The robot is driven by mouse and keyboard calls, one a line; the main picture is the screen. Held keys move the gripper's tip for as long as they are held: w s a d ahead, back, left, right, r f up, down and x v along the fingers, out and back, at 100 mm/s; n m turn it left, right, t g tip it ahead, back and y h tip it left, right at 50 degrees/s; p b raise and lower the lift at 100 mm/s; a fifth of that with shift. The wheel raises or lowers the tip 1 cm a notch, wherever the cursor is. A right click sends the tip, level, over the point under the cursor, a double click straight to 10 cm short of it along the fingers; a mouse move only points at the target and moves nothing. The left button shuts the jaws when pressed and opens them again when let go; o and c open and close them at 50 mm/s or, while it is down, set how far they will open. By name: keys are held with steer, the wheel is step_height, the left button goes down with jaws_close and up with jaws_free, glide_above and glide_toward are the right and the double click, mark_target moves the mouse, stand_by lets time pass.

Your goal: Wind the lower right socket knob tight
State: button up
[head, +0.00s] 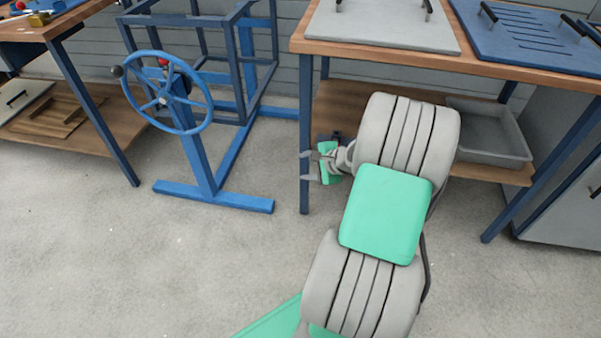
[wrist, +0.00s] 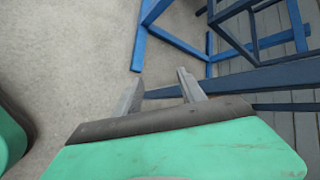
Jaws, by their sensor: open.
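I cannot make out a lower right socket knob in either view. My gripper (head: 306,167) is in front of the workbench's left leg in the head view, pointing left, with its jaws apart and empty. In the wrist view its two grey fingers (wrist: 160,90) are spread, with concrete floor and blue frame bars beyond them. Nothing is between the fingers.
A blue handwheel (head: 167,92) on a blue stand is left of my gripper. A workbench (head: 470,65) carries a grey panel (head: 385,22) and a blue panel (head: 520,35). A grey tray (head: 490,135) sits on its lower shelf. The front floor is clear.

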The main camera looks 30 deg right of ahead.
steer(key=shift+s+a+r+n+g, duration=0.2)
steer(key=shift+a+n, duration=0.3)
steer(key=shift+a, duration=0.2)
steer(key=shift+s+a+r+n+g, duration=0.1)
steer(key=shift+s+a+n+g, duration=0.1)
steer(key=shift+a+n, duration=0.4)
steer(key=shift+w+a, duration=0.1)
